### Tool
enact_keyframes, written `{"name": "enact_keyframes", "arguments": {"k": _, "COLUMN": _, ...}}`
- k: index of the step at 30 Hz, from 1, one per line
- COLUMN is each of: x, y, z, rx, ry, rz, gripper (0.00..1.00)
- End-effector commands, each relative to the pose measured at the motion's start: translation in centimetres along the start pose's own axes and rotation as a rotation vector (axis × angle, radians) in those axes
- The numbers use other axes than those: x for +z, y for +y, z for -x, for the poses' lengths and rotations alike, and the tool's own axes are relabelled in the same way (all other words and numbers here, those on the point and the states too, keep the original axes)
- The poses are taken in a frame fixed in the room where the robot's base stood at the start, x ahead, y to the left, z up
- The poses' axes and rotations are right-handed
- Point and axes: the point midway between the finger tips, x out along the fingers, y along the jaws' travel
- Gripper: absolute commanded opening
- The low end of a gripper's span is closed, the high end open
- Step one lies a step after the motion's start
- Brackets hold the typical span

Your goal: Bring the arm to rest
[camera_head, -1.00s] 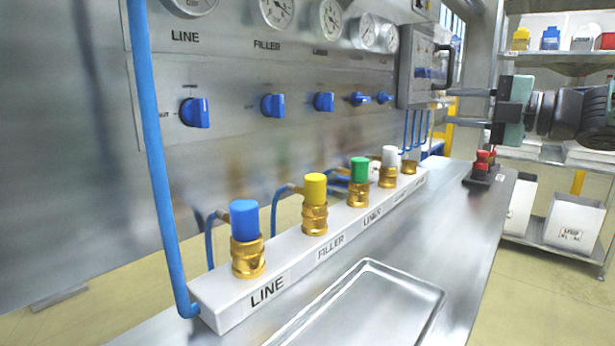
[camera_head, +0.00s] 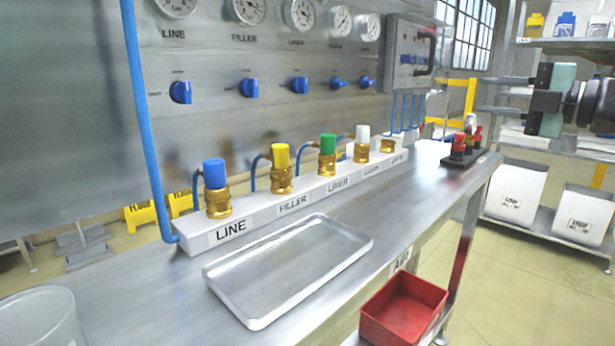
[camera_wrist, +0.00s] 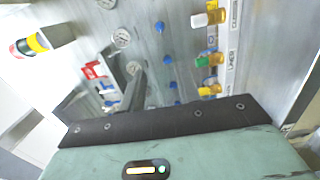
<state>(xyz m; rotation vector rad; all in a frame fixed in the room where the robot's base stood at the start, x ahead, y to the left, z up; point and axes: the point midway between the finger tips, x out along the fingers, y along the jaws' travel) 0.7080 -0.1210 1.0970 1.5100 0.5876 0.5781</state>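My gripper (camera_head: 484,95) is at the right of the head view, held in the air in front of the shelf unit. Its two grey fingers point left with a gap between them, and nothing shows in the gap. Its teal body (camera_wrist: 160,155) with a dark edge fills the bottom of the wrist view. In that view the panel, the gauges and the capped fittings appear sideways, away from the gripper.
Blue (camera_head: 215,172), yellow (camera_head: 281,155), green (camera_head: 327,144) and white (camera_head: 362,134) caps sit on brass fittings along the bench. An empty metal tray (camera_head: 235,305) lies in front. A red bin (camera_head: 385,335) is below the bench edge. A rack (camera_head: 545,245) stands right.

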Motion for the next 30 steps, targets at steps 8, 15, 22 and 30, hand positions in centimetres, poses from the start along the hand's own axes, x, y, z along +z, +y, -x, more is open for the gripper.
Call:
{"name": "enact_keyframes", "arguments": {"k": 8, "x": 1.6, "y": -1.6, "z": -0.7, "rx": -0.005, "ry": -0.144, "rz": -0.143, "gripper": 0.33}}
{"name": "enact_keyframes", "arguments": {"k": 15, "x": 3.6, "y": -5.0, "z": -0.6, "rx": -0.028, "ry": -0.365, "rz": -0.377, "gripper": 0.33}}
{"name": "enact_keyframes", "arguments": {"k": 22, "x": 4.2, "y": -13.0, "z": 1.7, "rx": -0.107, "ry": -0.715, "rz": -0.789, "gripper": 0.33}}
{"name": "enact_keyframes", "arguments": {"k": 30, "x": -3.8, "y": -26.4, "z": 9.0, "rx": -0.338, "ry": -1.264, "rz": -1.424, "gripper": 0.33}}
